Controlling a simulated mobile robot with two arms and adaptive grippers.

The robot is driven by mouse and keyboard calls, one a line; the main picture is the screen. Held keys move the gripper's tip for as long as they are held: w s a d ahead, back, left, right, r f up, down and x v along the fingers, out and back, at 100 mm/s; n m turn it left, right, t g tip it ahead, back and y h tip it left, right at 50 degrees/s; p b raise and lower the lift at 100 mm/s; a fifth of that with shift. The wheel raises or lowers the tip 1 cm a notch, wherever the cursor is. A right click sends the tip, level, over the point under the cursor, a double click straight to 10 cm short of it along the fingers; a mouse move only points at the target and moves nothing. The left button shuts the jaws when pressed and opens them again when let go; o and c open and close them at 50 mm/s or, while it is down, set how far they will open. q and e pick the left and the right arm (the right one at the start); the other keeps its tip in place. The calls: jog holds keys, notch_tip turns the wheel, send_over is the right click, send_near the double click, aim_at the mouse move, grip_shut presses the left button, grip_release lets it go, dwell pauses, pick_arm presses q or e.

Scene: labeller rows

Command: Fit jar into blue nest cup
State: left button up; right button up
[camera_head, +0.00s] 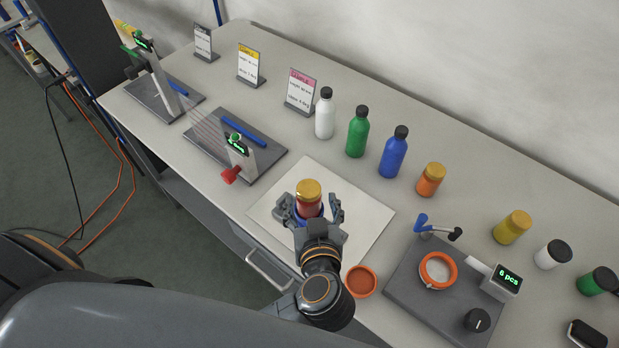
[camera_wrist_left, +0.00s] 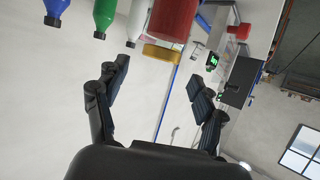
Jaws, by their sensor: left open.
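The jar (camera_head: 308,204) has a red body and a gold lid and stands upright over the white sheet. The blue nest cup (camera_head: 323,212) shows as a blue rim around the jar's lower part; the jar appears to sit in it, but its base and seating depth are hidden. My left gripper (camera_head: 308,208) is open, with a finger on each side of the jar and cup. In the left wrist view the jar (camera_wrist_left: 173,18) appears upside down, beyond and between the open fingertips (camera_wrist_left: 160,78). The cup is not visible there. My right gripper is not in view.
The white sheet (camera_head: 268,205) lies under the gripper. An orange dish (camera_head: 361,281) and a grey counting station (camera_head: 400,285) are at the right. Bottles (camera_head: 357,132) and an orange jar (camera_head: 430,180) stand behind. A grey labeller plate (camera_head: 265,150) with a red knob (camera_head: 231,175) is at the left.

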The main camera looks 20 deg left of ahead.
pick_arm(q)
jog(key=p+v, duration=0.1)
jog(key=v, duration=0.1)
jog(key=shift+s+d+r, duration=0.1)
jog(key=shift+s+d, duration=0.05)
jog(key=shift+s, duration=0.1)
dwell(0.4)
